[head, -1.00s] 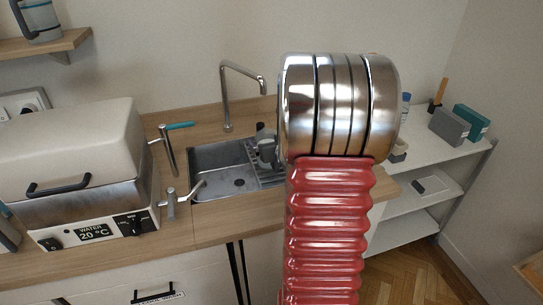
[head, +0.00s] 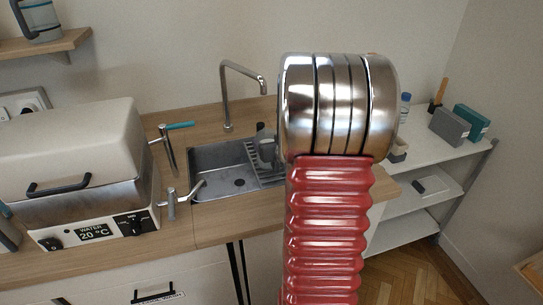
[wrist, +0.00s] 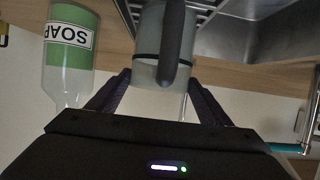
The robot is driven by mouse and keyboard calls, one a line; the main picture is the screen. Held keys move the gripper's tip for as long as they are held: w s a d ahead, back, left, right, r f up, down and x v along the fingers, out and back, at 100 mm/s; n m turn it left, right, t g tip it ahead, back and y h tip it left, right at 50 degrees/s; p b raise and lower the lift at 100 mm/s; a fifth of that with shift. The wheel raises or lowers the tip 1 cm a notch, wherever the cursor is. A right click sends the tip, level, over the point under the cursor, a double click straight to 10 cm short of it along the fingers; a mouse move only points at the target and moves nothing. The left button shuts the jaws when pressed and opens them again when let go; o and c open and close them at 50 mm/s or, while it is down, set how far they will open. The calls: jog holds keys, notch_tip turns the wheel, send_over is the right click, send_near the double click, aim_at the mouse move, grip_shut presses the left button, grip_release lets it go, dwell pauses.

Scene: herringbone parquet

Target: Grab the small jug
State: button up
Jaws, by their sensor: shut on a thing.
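The small jug (wrist: 150,45) shows in the wrist view as a grey-blue body with a dark band and a dark grey handle facing the camera. My gripper (wrist: 160,80) has one dark finger on each side of it and is shut on the jug. In the head view a small grey shape (head: 266,147) shows at the sink's drying rack, partly hidden behind my arm; I cannot tell there whether it is the jug. My gripper cannot be made out in the head view.
A soap bottle (wrist: 70,55) stands close to the left finger in the wrist view. The sink (head: 215,170) has a tall tap (head: 226,95). A water bath (head: 75,170) stands left of it. A larger jug (head: 40,20) sits on the wall shelf. White shelving (head: 430,160) is at right.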

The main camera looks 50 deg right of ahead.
jog(key=c, duration=0.8)
jog(key=shift+o, duration=0.2)
jog(key=shift+r, duration=0.15)
